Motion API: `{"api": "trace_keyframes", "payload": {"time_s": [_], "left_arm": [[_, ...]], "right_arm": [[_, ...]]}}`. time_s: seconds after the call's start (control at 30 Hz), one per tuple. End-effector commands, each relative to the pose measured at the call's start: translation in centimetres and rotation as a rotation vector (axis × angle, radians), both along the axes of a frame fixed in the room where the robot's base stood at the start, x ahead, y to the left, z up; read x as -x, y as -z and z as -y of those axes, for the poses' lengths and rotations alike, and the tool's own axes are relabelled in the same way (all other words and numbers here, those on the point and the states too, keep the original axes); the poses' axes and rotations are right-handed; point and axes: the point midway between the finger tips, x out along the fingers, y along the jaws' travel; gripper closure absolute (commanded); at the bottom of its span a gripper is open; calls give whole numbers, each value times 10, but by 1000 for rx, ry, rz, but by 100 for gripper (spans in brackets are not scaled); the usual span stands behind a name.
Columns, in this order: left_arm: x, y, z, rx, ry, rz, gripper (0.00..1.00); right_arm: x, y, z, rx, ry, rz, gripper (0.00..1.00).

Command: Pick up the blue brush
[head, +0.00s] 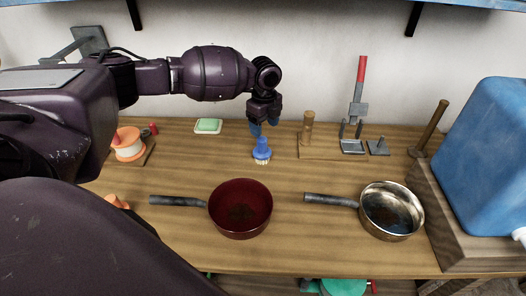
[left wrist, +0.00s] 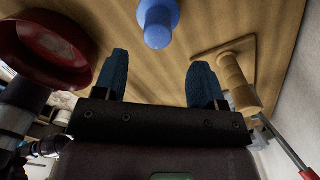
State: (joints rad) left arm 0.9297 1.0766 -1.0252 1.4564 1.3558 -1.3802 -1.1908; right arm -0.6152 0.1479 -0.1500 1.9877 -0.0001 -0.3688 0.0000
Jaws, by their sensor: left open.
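The blue brush (head: 262,149) stands upright on the wooden table, its pale bristles down and its blue handle up. Its blue handle also shows at the top of the left wrist view (left wrist: 158,22), beyond and between the fingertips. My left gripper (head: 264,127) is above and just behind the brush, pointing down, with blue fingers. In the left wrist view the left gripper (left wrist: 158,80) is open, with nothing between its fingers. My right gripper is in neither view.
A red pan (head: 240,209) and a steel pan (head: 391,210) lie in front on the table (head: 290,240). A green soap on a dish (head: 208,126) is to the left. A wooden post on a base (head: 308,128) stands right of the brush. A blue container (head: 487,155) is far right.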

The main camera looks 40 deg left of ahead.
Motion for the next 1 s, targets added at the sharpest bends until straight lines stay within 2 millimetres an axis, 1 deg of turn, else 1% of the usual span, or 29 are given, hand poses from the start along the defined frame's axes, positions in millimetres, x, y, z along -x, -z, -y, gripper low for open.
{"api": "trace_keyframes", "payload": {"time_s": [0.03, 0.13, 0.2, 0.37, 0.6, 0.7, 0.8, 1.0], "left_arm": [[0, 9, 0, 0, -1, -2, 36], [0, 24, 0, 1, 0, -1, 36], [0, 32, 0, 1, 0, 0, 36], [1, 42, -1, 1, -1, 1, 36], [3, 74, -6, 1, -2, 0, 36], [3, 84, -6, 1, -2, 1, 36], [3, 88, -6, 0, -2, 2, 36], [3, 88, -6, 0, -2, 3, 36]], "right_arm": [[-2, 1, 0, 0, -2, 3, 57], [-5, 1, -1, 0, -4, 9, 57], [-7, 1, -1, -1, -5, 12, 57], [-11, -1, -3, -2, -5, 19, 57], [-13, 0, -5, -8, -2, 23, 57], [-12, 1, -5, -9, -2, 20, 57], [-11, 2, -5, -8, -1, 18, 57], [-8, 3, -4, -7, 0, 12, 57]]}}
